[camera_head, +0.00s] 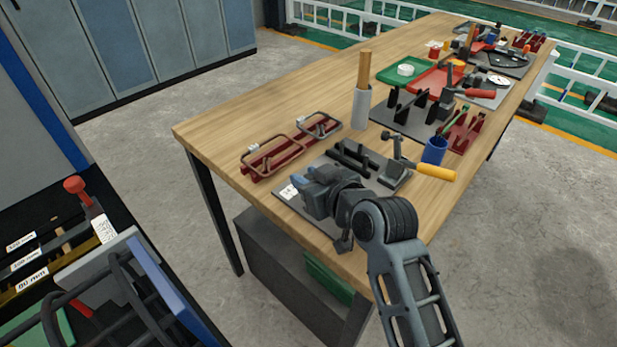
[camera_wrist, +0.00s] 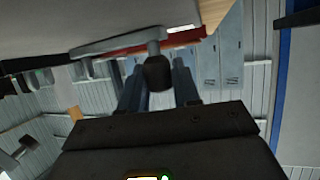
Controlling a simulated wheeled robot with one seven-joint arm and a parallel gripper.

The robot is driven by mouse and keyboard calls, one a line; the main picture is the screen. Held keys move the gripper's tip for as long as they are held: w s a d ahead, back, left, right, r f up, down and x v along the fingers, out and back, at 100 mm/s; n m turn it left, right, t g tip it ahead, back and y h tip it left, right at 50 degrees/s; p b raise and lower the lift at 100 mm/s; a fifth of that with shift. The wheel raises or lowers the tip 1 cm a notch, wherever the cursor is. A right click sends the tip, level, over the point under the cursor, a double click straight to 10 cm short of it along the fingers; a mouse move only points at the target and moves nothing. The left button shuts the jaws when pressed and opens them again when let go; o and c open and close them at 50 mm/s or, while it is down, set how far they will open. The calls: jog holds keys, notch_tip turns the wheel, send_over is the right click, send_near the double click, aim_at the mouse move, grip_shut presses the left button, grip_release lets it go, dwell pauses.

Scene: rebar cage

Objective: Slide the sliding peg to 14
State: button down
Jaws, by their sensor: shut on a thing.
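My gripper (camera_head: 310,195) reaches down to the grey fixture plate (camera_head: 312,217) at the near edge of the wooden table. A white label (camera_head: 289,192), which appears to read 14, is at the left corner of this plate, just left of my gripper. In the wrist view my two fingers (camera_wrist: 158,88) are closed around a dark rounded knob, the sliding peg (camera_wrist: 158,72). The peg hangs in the picture from a grey bar (camera_wrist: 118,39). In the head view my gripper hides the peg, so I cannot tell its exact distance from the label.
A clamp with a yellow handle (camera_head: 436,172) stands right of my gripper. A dark red rack with wire loops (camera_head: 262,160) lies behind left. The table's left corner is bare.

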jog(key=shift+s+a+p, duration=0.4)
jog(key=shift+s+a, duration=0.25)
jog(key=shift+s, duration=0.2)
jog(key=shift+w, duration=0.1)
jog(key=c, duration=0.9)
grip_release()
jog(key=shift+b+v, duration=0.4)
jog(key=shift+v, duration=3.55)
